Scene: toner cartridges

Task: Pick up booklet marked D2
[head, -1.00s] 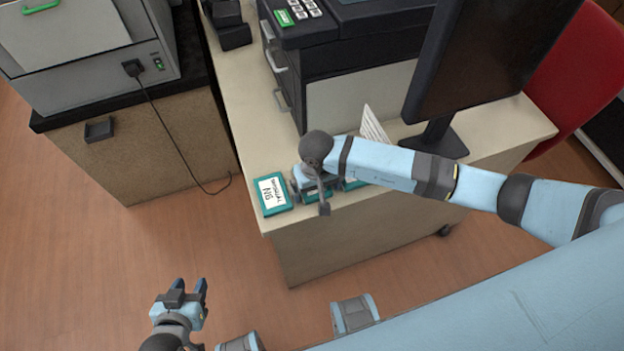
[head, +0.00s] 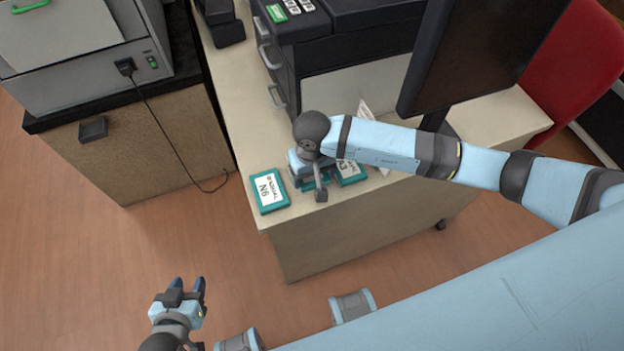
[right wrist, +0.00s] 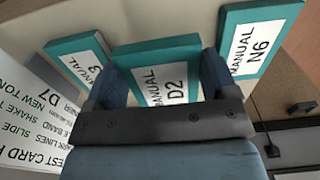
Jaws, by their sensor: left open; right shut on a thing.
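The teal booklet marked D2 (right wrist: 166,86) shows in the right wrist view, between the two fingers of my right gripper (right wrist: 165,80). The fingers are shut on its side edges. In the head view my right gripper (head: 311,178) is over the desk's front corner and mostly hides D2. The teal booklet marked N6 (head: 269,191) lies beside it on the left; it also shows in the right wrist view (right wrist: 254,48). Another teal booklet (head: 350,173), its label partly hidden, lies on the right. My left gripper (head: 186,287) is open and empty over the floor, away from the desk.
The desk (head: 308,233) holds a dark printer (head: 335,55) and a monitor (head: 480,50) behind my right arm. A printed card (right wrist: 35,120) lies near the booklets. A brown cabinet (head: 140,150) bearing a grey machine stands at left, with a hanging cable.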

